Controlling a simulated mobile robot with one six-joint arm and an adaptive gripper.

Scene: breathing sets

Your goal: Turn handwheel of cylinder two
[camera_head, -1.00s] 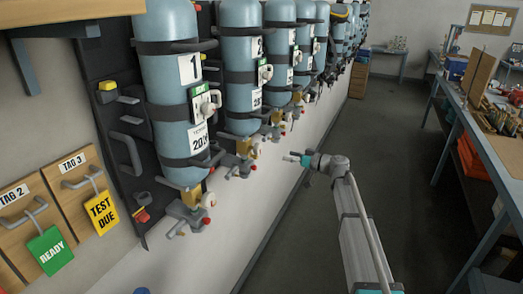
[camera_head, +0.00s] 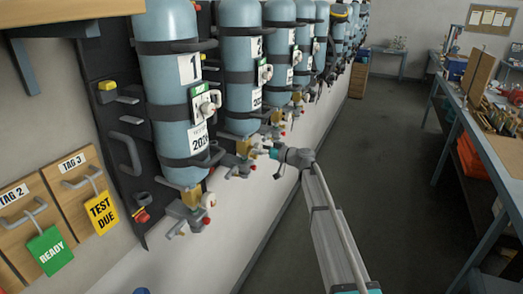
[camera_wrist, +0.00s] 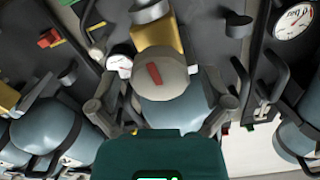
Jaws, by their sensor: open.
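Cylinder two (camera_head: 238,75) is a blue-grey bottle with a "2" label, strapped upright to the wall rack. At its lower end is a brass valve (camera_wrist: 163,38) with a round beige handwheel (camera_wrist: 160,72) that carries a red mark. In the head view the valve (camera_head: 244,148) is partly hidden by my gripper (camera_head: 264,152), which is right at it. In the wrist view my gripper (camera_wrist: 156,98) is open, with one finger on each side of the handwheel. I cannot tell whether either finger touches it.
Cylinder one (camera_head: 170,90) and its valve (camera_head: 193,205) stand nearer on the left; more cylinders line the wall beyond. A pressure gauge (camera_wrist: 292,21) and dark brackets are close by. The floor (camera_head: 370,150) to the right is clear up to the workbench (camera_head: 495,165).

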